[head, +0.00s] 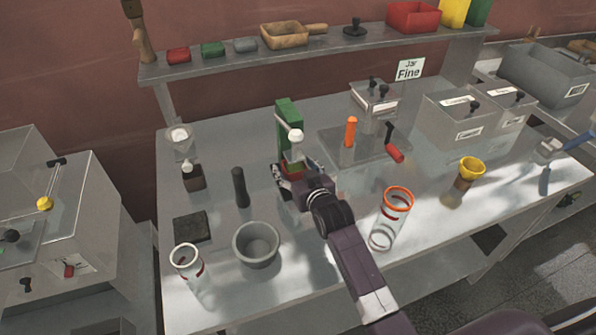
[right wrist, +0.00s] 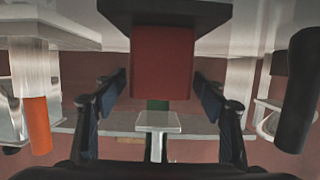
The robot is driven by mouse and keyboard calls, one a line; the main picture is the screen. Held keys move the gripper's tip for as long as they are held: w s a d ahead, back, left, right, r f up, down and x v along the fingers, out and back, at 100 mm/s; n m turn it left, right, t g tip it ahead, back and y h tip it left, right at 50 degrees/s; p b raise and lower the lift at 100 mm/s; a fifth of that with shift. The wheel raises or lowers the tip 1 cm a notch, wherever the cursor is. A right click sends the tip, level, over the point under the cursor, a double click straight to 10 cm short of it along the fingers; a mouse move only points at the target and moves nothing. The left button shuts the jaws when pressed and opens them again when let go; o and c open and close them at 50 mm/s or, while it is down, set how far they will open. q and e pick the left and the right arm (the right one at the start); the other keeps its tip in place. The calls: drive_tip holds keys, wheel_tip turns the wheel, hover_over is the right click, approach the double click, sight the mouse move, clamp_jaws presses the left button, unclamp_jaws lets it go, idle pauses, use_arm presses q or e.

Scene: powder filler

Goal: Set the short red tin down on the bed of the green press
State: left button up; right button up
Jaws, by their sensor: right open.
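The green press (head: 287,112) stands near the middle of the table, with a pale ram head (head: 296,141) at its front. My right gripper (head: 294,169) is at the press, below the ram head. In the right wrist view, which looks upside down, the short red tin (right wrist: 162,62) is between my two open fingers, with gaps at both sides. The tin's end meets a dark slab (right wrist: 165,10), which looks like the press bed. The pale ram plate (right wrist: 157,121) is beyond the tin, apart from it. In the head view my gripper mostly hides the tin. My left gripper is not in view.
A dark cylinder (head: 240,187) and a grey bowl (head: 256,246) stand left of my right arm. An orange-rimmed clear jar (head: 397,203) stands to its right. An orange-handled piece (head: 350,131) stands right of the press. Free table lies towards the yellow funnel (head: 472,168).

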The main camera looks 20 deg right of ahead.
drive_tip(key=v, duration=1.2)
